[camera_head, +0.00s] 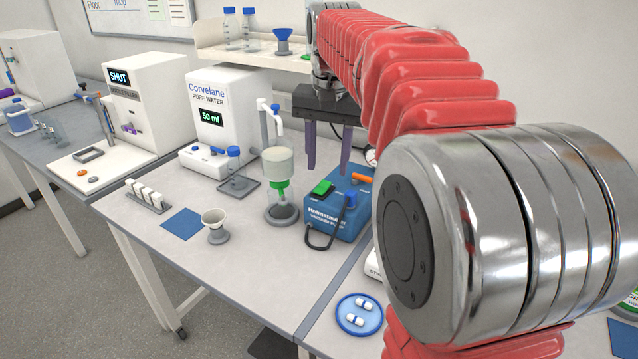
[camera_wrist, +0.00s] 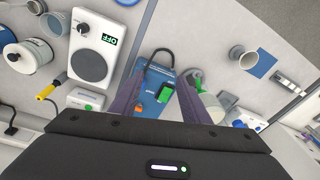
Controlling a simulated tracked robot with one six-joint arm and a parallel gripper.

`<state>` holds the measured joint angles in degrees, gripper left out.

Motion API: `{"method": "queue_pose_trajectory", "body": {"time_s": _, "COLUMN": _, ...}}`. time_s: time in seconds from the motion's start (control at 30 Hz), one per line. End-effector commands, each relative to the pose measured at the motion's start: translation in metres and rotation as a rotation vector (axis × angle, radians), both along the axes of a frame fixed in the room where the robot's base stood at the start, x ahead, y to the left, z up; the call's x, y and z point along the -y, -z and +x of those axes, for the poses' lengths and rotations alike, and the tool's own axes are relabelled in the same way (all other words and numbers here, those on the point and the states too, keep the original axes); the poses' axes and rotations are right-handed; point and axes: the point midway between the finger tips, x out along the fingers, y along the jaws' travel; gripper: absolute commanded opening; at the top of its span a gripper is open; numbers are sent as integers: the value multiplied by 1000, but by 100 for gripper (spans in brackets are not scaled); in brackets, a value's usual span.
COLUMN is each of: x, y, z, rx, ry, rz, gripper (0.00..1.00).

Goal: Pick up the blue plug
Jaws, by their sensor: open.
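A small blue piece (camera_head: 351,199), which looks like the blue plug, sits at the end of a black hose on top of the blue vacuum pump (camera_head: 322,229). The pump also shows in the wrist view (camera_wrist: 150,92), where I cannot make out the plug clearly. My gripper (camera_head: 328,158) points down above the back of the pump, its two dark purple fingers apart and nothing between them. In the wrist view the fingers (camera_wrist: 165,98) frame the pump from either side.
An orange lever (camera_head: 361,178) and a green switch (camera_head: 322,188) are on the pump. A filter flask (camera_head: 279,163) stands close on its left. A blue dish (camera_head: 349,328) with white pieces lies in front. A shelf (camera_head: 240,56) is behind.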

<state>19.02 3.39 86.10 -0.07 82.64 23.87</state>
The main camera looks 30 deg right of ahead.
Motion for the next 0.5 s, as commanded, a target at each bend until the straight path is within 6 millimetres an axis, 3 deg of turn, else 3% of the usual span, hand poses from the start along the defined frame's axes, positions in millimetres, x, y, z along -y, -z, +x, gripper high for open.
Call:
{"method": "queue_pose_trajectory", "body": {"time_s": 0.3, "x": 63, "y": 6, "z": 34, "rx": -78, "ry": 186, "rz": 42, "gripper": 42}}
{"method": "queue_pose_trajectory", "body": {"time_s": 0.5, "x": 91, "y": 12, "z": 44, "rx": -113, "ry": 269, "rz": 60, "gripper": 42}}
